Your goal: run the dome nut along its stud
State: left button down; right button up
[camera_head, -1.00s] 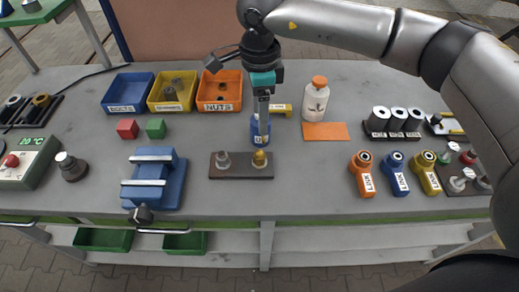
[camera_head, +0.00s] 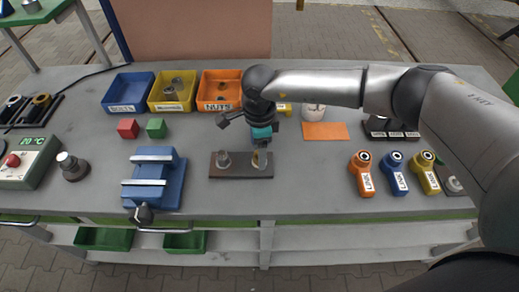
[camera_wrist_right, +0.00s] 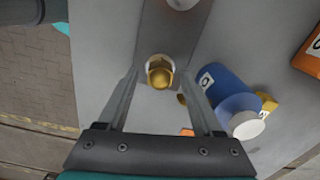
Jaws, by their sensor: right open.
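The brass dome nut (camera_wrist_right: 159,74) stands on its stud at one end of a dark plate (camera_head: 240,172). In the wrist view a pale ring shows around its base, and the stud's thread is hidden. My right gripper (camera_head: 262,157) has come down over that end of the plate from behind and largely covers the nut in the head view. In the right wrist view its two fingers (camera_wrist_right: 160,73) are spread, one on each side of the nut, with a gap on both sides. My left gripper is not in view.
A grey nut (camera_head: 223,160) stands at the plate's left end. A blue vise (camera_head: 153,186) is to the left. A blue container with a pale cap (camera_wrist_right: 234,95) lies close beside my right finger. Bins, including the orange nuts bin (camera_head: 219,92), stand behind.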

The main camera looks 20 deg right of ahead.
jog(key=shift+c, duration=0.2)
grip_shut()
jog(key=shift+m, duration=0.3)
